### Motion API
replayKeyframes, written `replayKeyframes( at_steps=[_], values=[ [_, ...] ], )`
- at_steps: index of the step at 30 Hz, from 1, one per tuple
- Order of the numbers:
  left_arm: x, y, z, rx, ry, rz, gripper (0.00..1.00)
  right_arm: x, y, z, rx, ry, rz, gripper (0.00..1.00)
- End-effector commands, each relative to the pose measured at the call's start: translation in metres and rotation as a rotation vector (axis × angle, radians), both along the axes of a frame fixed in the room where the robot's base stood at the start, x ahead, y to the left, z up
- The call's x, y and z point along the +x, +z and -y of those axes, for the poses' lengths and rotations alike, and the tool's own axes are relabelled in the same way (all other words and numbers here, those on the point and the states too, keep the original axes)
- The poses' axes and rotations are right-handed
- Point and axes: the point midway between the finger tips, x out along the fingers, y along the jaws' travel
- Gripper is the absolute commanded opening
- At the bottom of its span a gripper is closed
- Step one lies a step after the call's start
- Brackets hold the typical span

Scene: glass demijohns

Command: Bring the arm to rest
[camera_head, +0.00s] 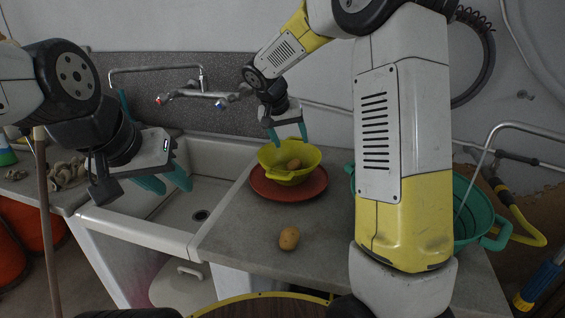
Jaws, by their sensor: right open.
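My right gripper (288,139) hangs over the yellow colander (303,158), its two teal fingers apart and pointing down. Nothing shows between them. The colander stands on a red plate (262,189) on the counter and holds a brown, potato-like item (294,164). My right arm comes in from above and hides part of the counter's right side. My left gripper (165,182) is over the sink, teal fingers pointing down and right. I see it from the side and cannot tell how far apart its fingers are.
A potato (289,238) lies on the grey counter (240,225) in front of the plate. The sink (205,190) is at left of it, with a tap (200,94) behind. A green basket (470,210) is partly hidden by my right arm. A brown pole (45,220) stands at left.

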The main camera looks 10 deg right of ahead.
Motion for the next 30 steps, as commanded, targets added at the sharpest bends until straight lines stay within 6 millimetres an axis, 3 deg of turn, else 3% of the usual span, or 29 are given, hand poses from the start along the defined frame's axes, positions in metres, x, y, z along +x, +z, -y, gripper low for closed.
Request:
replayKeyframes(
  at_steps=[6, 17, 20, 23, 30],
  values=[
    [0.0, 0.0, 0.0, 0.0, 0.0, 0.0, 0.36, -0.009, 0.023, -0.008, 0.001, 0.0, 0.002, 0.66],
    [0.0, 0.0, 0.0, 0.0, 0.0, 0.0, 0.36, -0.017, 0.029, -0.006, 0.009, 0.003, -0.003, 0.66],
    [0.0, 0.0, 0.0, 0.0, 0.0, 0.0, 0.36, -0.036, 0.041, 0.004, 0.034, 0.018, -0.009, 0.66],
    [0.0, 0.0, 0.0, 0.0, 0.0, 0.0, 0.36, -0.071, 0.057, 0.017, 0.079, 0.047, -0.018, 0.66],
    [0.0, 0.0, 0.0, 0.0, 0.0, 0.0, 0.36, -0.17, 0.08, 0.038, 0.213, 0.147, -0.007, 0.66]
  ],
)
